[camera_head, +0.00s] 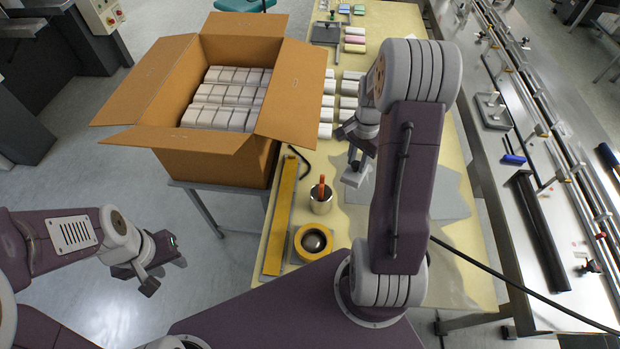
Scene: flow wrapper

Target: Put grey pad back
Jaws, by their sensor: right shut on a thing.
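My left gripper (163,274) is at the lower left, over the floor. Its fingers are apart and nothing is between them.
An open cardboard box (215,159) of white packs stands left of the table (452,274). White packs (327,101), a metal cup (320,202) with a red-handled tool, yellow tape (313,243) and a yellow strip (280,219) lie nearby. A conveyor (545,150) runs along the right.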

